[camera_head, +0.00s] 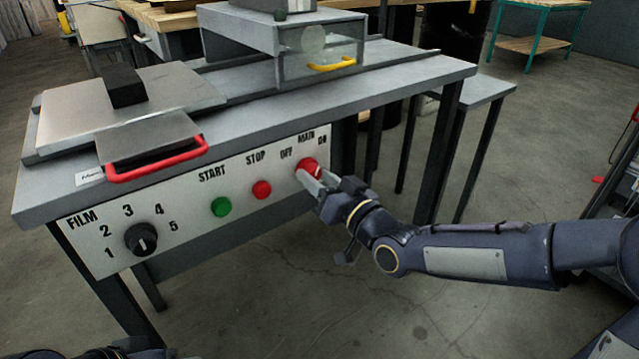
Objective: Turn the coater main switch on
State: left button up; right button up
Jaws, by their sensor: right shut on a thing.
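The coater (400,83) is a grey metal table with a white control panel (185,231) on its front. The red main switch (308,164) sits at the panel's right end, under the labels OFF, MAIN and ON. My right gripper (304,174) is at the main switch, with its fingers shut on it. The fingers hide part of the switch, so I cannot tell which label it points to. Of my left arm, only a dark part shows at the bottom left edge; the left gripper is out of view.
Left of the switch are a red STOP button (262,189), a green START button (221,206) and a black FILM dial (141,239). A red handle (157,161) juts out above the panel. The floor (300,285) in front is clear.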

jog(key=m, duration=0.1)
jog(key=m+b, duration=0.1)
jog(key=m, duration=0.3)
jog(key=shift+s+a, duration=0.25)
jog(key=shift+a, duration=0.05)
jog(key=shift+r, duration=0.1)
jog(key=o, duration=0.9)
jog(key=shift+c, duration=0.2)
jog(key=shift+w+t, duration=0.1)
jog(key=shift+t, duration=0.2)
jog(key=shift+d, duration=0.15)
jog(key=r+p+v, duration=0.1)
jog(key=v, duration=0.6)
jog(key=shift+s+f+p, duration=0.3)
jog(key=shift+s+f, duration=0.05)
jog(key=shift+f, duration=0.1)
